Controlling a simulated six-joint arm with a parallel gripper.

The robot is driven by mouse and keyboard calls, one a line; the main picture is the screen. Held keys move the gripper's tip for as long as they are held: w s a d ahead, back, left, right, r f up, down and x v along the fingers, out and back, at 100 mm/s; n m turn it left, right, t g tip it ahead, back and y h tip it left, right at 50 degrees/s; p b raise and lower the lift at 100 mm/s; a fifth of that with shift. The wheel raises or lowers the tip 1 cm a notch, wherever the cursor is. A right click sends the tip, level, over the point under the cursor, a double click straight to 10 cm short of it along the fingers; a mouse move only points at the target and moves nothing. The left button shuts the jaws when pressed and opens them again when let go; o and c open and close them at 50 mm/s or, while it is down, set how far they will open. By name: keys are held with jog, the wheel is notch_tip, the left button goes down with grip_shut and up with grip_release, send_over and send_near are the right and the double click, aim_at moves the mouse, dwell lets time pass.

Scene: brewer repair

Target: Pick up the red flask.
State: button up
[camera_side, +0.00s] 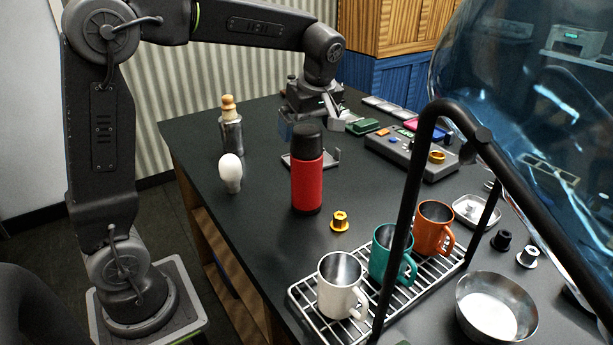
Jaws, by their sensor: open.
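The red flask (307,182) stands upright on the dark table, with a black cap and a black base. My gripper (314,125) is behind the flask in this view, above the table, pointing down with its jaws open. The flask's cap hides part of the gripper's lower end. I see nothing held between the fingers.
A white bulb (231,172) and a glass bottle with a wooden stopper (231,132) stand left of the flask. A yellow part (339,221) lies to its right. Three mugs, white (338,290), teal (380,265) and orange (428,238), stand on a wire rack (305,298). A control box (400,152) sits behind.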

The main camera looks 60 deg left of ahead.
aim_at(307, 173)
jog(key=shift+x, duration=2)
jog(key=shift+c, duration=0.5)
jog(key=c, duration=1.4)
jog(key=shift+r, duration=0.15)
